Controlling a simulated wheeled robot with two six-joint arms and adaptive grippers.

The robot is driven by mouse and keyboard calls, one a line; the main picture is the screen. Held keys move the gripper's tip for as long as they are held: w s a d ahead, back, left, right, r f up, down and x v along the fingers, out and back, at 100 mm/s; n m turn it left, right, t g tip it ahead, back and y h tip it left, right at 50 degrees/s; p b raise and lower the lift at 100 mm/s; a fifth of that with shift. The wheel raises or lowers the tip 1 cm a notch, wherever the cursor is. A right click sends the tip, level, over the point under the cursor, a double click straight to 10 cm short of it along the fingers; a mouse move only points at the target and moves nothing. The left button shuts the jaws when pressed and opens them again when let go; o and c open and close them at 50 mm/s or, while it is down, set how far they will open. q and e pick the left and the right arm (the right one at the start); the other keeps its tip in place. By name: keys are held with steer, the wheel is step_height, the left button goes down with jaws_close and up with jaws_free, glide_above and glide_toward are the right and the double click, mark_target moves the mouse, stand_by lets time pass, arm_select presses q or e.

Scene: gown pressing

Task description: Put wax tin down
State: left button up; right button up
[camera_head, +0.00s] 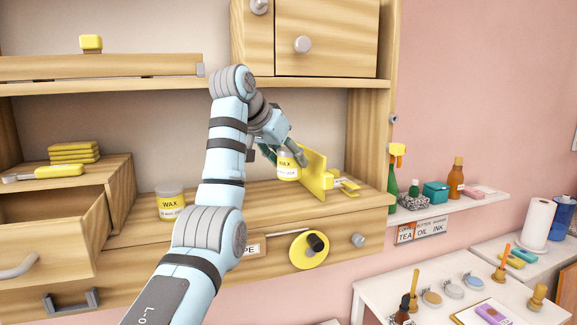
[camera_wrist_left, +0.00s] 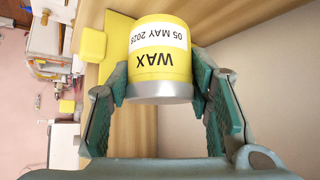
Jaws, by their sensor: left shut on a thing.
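A wax tin (camera_head: 289,167), yellow with a white label and a grey lid, is held upright by my left gripper (camera_head: 280,156) over the right part of the wooden shelf top (camera_head: 250,198). In the left wrist view the tin (camera_wrist_left: 158,62) sits between the two green fingers of the gripper (camera_wrist_left: 160,85), which are shut on its sides. It is just left of an upright yellow panel (camera_head: 314,172). I cannot tell whether its base touches the wood. A second wax tin (camera_head: 170,206) stands at the left on the shelf. My right gripper is not in view.
A yellow-handled tool (camera_head: 344,184) lies right of the panel. An open drawer (camera_head: 50,235) and stacked yellow blocks (camera_head: 74,152) are at the left. A round yellow disc (camera_head: 304,255) is on the front below. Shelf top between the tins is partly hidden by my arm.

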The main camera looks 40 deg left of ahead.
mark_target(288, 177)
arm_select(q)
step_height(288, 177, down, 5)
steer(key=shift+w+a+f+b, duration=0.1)
steer(key=shift+w+b, duration=0.05)
steer(key=shift+b, duration=0.4)
steer(key=shift+w+f, duration=0.1)
steer(key=shift+f, duration=0.15)
steer(key=shift+a, duration=0.1)
steer(key=shift+f, duration=0.15)
steer(key=o, duration=1.2)
steer(key=shift+o, duration=0.2)
